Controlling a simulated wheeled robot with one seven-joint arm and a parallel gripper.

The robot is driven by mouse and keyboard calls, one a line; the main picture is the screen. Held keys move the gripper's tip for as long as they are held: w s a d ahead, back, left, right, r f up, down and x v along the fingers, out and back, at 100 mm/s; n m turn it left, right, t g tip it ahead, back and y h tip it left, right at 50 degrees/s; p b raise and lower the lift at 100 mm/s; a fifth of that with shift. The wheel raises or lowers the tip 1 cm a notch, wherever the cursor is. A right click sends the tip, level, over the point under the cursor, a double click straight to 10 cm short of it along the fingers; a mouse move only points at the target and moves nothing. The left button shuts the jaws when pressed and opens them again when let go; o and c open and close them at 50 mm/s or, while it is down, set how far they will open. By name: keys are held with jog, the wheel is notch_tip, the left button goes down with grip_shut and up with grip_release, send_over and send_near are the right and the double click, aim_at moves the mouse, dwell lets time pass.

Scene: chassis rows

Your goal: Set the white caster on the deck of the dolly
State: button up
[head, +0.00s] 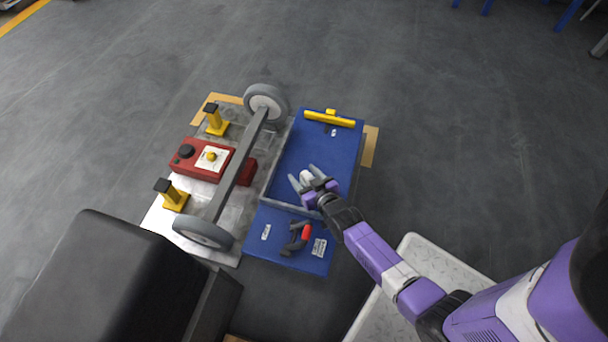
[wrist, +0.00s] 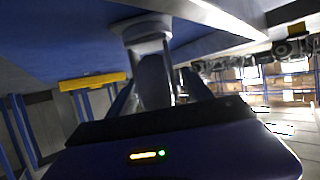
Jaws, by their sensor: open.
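The white caster (head: 306,177) shows as a small pale piece between the fingers of my gripper (head: 303,178) in the head view. In the wrist view the caster's pale round mount (wrist: 146,28) and darker wheel (wrist: 152,80) stand between the two dark fingers of my gripper (wrist: 160,92). The fingers are open on either side of it. A blue deck (head: 320,150) with a yellow handle (head: 330,118) lies under and beyond my gripper; I take it for the dolly. Whether the caster touches the deck is hard to tell.
Left of the deck, an axle bar (head: 238,165) with two grey wheels spans a metal plate. A red box (head: 200,160) and two yellow posts stand there. A black and red tool (head: 300,238) lies on the nearer blue panel (head: 262,250). Open floor lies beyond.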

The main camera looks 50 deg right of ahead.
jog(key=shift+r, duration=0.15)
jog(key=shift+s+a+r+p, duration=0.1)
jog(key=shift+s+r+p, duration=0.15)
jog(key=shift+p, duration=0.1)
jog(key=s+a+r+n+t+y+p, duration=0.1)
jog(key=s+a+r+p, duration=0.1)
jog(key=s+a+r, duration=0.7)
jog(key=s+a+r+n+t+y+p, duration=0.1)
jog(key=s+a+r+n+y+p, duration=0.15)
jog(key=s+a+r, duration=0.55)
jog(key=s+a+r+y, duration=0.1)
jog(key=s+r, duration=0.3)
jog(key=r, duration=0.6)
jog(key=s+a+r+n+y, duration=0.1)
jog(key=s+a+r, duration=0.2)
jog(key=r, duration=0.6)
jog(key=shift+s+r+t, duration=0.3)
jog(key=shift+s+r, duration=0.05)
jog(key=shift+s, duration=0.55)
jog(key=shift+n, duration=0.25)
notch_tip(320, 180, up, 33)
jog(key=p, duration=3.3)
jog(key=shift+f, duration=0.15)
